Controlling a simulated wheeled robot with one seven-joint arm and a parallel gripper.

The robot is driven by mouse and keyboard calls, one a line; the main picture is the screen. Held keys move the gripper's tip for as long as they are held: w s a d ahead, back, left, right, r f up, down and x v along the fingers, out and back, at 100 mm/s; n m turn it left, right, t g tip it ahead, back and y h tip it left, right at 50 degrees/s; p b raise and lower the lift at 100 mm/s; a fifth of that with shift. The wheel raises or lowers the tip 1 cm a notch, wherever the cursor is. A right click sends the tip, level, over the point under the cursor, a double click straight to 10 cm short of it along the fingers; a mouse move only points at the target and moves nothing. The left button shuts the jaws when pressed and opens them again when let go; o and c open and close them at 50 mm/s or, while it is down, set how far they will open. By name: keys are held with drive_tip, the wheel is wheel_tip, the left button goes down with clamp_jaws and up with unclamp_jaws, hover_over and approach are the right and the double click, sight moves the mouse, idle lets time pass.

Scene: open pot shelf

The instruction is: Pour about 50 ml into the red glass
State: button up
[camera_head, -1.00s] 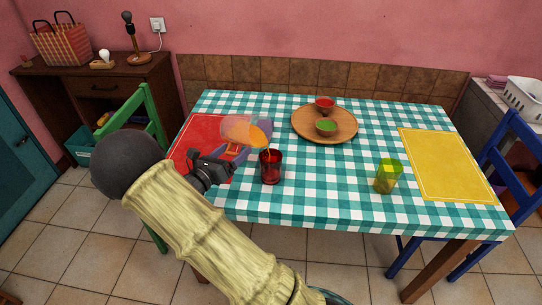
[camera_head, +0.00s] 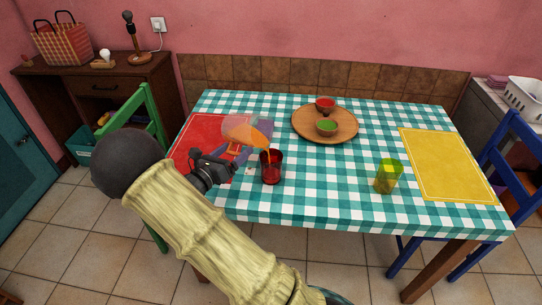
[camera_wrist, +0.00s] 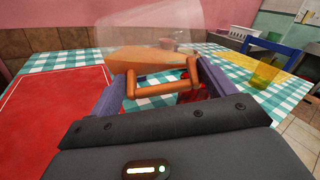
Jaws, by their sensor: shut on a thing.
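The red glass (camera_head: 271,168) stands upright on the checkered table, near its front edge. A clear jug (camera_head: 241,130) with orange liquid is tilted toward the glass, its mouth just above and left of the rim. An orange stream (camera_head: 264,150) runs from the jug down to the glass. My gripper (camera_head: 229,161) is shut on the jug's handle, and the brown handle (camera_wrist: 163,92) shows between the fingers in the wrist view. In that view the red glass (camera_wrist: 187,82) is mostly hidden behind the handle. The level inside the glass is hard to tell.
A yellow-green glass (camera_head: 388,176) stands to the right, beside a yellow mat (camera_head: 446,165). A round wooden board (camera_head: 345,133) with two small bowls is behind. A red mat (camera_head: 190,144) lies at the left. The cloth between the two glasses is clear.

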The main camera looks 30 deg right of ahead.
drive_tip(key=n, duration=0.2)
drive_tip(key=f+n+b, duration=0.1)
drive_tip(key=n, duration=0.1)
drive_tip(key=shift+s+d+f, duration=0.1)
drive_tip(key=shift+s, duration=0.05)
drive_tip(key=shift+f+n+b, duration=0.15)
drive_tip(key=shift+n+b, duration=0.2)
drive_tip(key=shift+n, duration=0.65)
drive_tip(key=shift+w+f+n+b, duration=0.25)
drive_tip(key=shift+f+n+b, duration=0.15)
drive_tip(key=shift+f+n, duration=0.5)
drive_tip(key=shift+f, duration=0.1)
